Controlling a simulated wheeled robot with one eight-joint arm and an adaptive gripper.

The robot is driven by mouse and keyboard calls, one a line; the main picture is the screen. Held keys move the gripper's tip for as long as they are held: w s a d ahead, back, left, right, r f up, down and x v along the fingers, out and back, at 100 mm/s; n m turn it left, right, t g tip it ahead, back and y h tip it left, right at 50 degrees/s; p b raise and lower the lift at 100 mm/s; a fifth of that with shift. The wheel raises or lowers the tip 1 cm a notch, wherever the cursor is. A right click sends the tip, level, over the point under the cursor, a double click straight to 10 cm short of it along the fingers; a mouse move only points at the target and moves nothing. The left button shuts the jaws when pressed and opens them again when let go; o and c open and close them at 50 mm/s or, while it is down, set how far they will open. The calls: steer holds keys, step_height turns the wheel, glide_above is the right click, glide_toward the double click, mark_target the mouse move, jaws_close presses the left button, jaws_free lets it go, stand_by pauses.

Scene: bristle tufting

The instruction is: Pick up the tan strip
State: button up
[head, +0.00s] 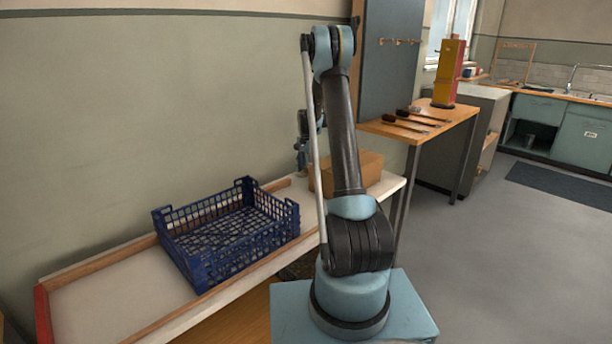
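I cannot make out a separate tan strip in the head view. A tan wooden block or box (369,169) sits at the right end of the white bench, partly hidden behind my arm. My gripper (301,165) hangs over the bench, just left of that block and right of the blue crate. It is small, dark and partly hidden by my arm, so its fingers and anything between them are not clear.
A blue lattice crate (239,249) stands on the white bench (125,295), which has wooden edges. The bench's left end is clear. Grey floor is open at right.

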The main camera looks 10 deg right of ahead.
steer(key=c, duration=0.6)
steer(key=shift+o, duration=0.2)
steer(key=shift+r, duration=0.1)
